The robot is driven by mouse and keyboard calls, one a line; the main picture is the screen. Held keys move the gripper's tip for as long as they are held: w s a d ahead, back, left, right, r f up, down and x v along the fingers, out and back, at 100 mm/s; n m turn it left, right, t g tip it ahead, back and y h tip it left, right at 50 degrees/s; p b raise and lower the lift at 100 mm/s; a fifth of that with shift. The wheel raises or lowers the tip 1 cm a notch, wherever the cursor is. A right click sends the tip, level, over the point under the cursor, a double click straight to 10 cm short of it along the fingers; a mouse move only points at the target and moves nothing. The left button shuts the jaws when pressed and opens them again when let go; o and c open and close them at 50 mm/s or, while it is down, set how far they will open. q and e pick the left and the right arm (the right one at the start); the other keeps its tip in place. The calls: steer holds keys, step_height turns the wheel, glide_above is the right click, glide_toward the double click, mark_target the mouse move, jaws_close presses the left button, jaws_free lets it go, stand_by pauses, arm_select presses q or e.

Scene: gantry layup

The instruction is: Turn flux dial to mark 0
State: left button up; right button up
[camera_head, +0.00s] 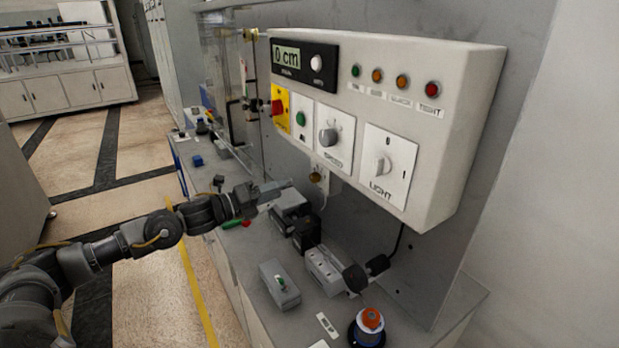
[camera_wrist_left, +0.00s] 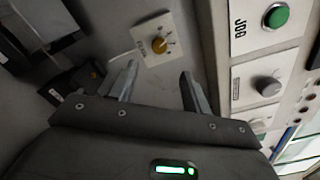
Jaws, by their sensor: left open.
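A small brass-yellow dial (camera_head: 316,177) sits on a white plate on the wall, below the control panel. It also shows in the left wrist view (camera_wrist_left: 159,45), beyond the fingertips. I take it for the flux dial; its label and marks are too small to read. My left gripper (camera_head: 283,188) reaches in from the left, just left of the dial and apart from it. In the left wrist view its two fingers (camera_wrist_left: 159,80) are spread with nothing between them. My right gripper is not in view.
The control panel (camera_head: 455,75) juts out above, with a "0 cm" display (camera_head: 287,56), a SPEED knob (camera_head: 328,136) and a LIGHT switch (camera_head: 381,165). Dark and grey boxes (camera_head: 289,205) stand below the gripper. A grey switch box (camera_head: 280,287) and an orange-topped knob (camera_head: 371,318) are nearer.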

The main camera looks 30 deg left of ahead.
mark_target(312, 179)
arm_select(q)
steer(key=p+x, duration=0.3)
steer(key=x, duration=0.6)
steer(key=shift+r, duration=0.1)
steer(key=shift+w+d+p, duration=0.3)
steer(key=shift+w+p, duration=0.05)
steer(key=shift+w, duration=0.05)
steer(key=shift+w+f, duration=0.15)
steer(key=shift+f, duration=0.05)
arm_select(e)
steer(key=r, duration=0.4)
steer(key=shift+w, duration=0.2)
arm_select(q)
steer(key=shift+c, duration=0.3)
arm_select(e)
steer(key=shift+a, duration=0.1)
arm_select(q)
steer(key=c, duration=0.9)
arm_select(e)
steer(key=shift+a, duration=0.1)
